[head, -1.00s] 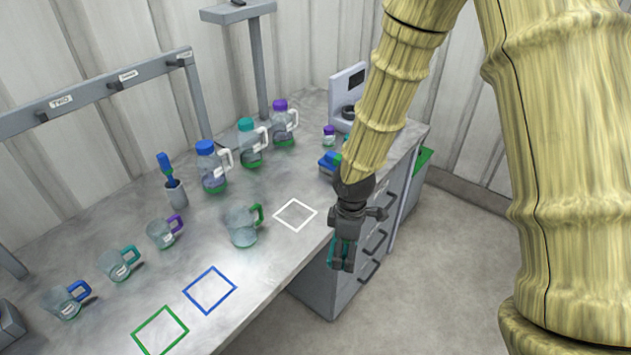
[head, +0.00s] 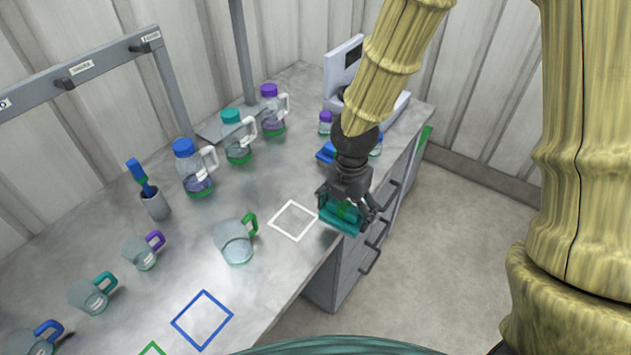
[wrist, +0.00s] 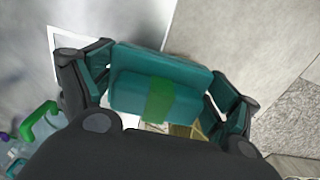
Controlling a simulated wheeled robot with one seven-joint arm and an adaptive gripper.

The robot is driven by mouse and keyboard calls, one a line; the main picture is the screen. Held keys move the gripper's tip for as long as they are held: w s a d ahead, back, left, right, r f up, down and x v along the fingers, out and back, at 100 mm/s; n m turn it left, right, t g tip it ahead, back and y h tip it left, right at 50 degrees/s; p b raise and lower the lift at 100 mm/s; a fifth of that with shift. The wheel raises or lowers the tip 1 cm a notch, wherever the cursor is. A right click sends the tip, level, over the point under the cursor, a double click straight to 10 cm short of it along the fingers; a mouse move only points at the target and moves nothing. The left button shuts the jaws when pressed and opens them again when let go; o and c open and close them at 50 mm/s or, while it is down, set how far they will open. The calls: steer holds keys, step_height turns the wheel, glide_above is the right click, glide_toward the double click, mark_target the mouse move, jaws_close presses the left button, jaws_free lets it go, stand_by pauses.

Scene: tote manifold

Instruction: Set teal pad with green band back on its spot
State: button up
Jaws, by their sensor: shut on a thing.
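The teal pad with the green band (head: 341,216) is held in my gripper (head: 346,204) near the right edge of the bench. In the wrist view the pad (wrist: 188,83) sits between the two fingers of my gripper (wrist: 160,85), its green band (wrist: 159,100) across the middle. My gripper is shut on it. Which of the marked squares is the pad's spot, I cannot tell. A white outlined square (head: 272,224) lies on the bench just left of the pad. A blue outlined square (head: 175,320) and a green one (head: 152,350) lie nearer the front.
A clear mug with green handle (head: 235,243) stands left of the white square. Several jugs, such as the blue-lidded one (head: 195,172), stand behind. The bench drops off right of my gripper.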

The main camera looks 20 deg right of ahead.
steer(key=p, duration=0.4)
glide_above(319, 188)
steer(key=shift+f, duration=0.7)
steer(key=shift+f+p, duration=0.95)
steer(key=shift+f, duration=0.85)
steer(key=o, duration=0.8)
steer(key=shift+f, duration=0.1)
steer(key=shift+r+b, duration=1.7)
steer(key=shift+r, duration=4.45)
